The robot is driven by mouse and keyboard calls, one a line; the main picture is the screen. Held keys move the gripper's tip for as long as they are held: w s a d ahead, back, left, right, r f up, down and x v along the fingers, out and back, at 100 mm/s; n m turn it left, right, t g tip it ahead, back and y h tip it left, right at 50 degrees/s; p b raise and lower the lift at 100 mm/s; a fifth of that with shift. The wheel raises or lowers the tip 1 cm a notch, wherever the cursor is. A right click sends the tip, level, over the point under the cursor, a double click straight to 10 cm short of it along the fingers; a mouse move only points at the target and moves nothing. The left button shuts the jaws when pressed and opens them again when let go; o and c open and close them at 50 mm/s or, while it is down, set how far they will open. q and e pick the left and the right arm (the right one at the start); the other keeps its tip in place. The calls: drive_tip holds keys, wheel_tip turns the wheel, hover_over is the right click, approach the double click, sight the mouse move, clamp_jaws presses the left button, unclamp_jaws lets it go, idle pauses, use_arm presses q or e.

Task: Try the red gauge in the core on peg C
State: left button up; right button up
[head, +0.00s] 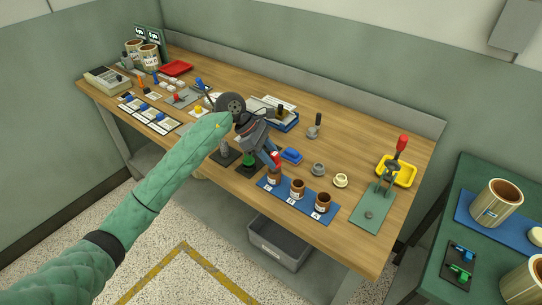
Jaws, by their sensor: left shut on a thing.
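My left gripper (270,158) reaches in from the left and is shut on the red gauge (277,157). Only a small red part of the gauge shows beside the dark fingers. It is at or just above the mouth of the leftmost brown core (274,178); I cannot tell whether its lower end is inside. A middle core (297,188) and a right core (322,202) stand upright in the same row on a blue strip (308,211). The peg letters on the strip are too small to read surely. My right gripper is not in view.
A blue block (292,155) lies close behind the row. A grey ring (318,169) and a cream ring (341,181) stand to the right. A lever press (388,178) on a green plate and a yellow tray (404,175) are farther right. The back right of the wooden bench (365,140) is clear.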

use_arm(q)
drive_tip(key=shift+r, duration=0.1)
idle(0.5)
drive_tip(key=shift+r+b, duration=0.55)
drive_tip(key=shift+r, duration=2.4)
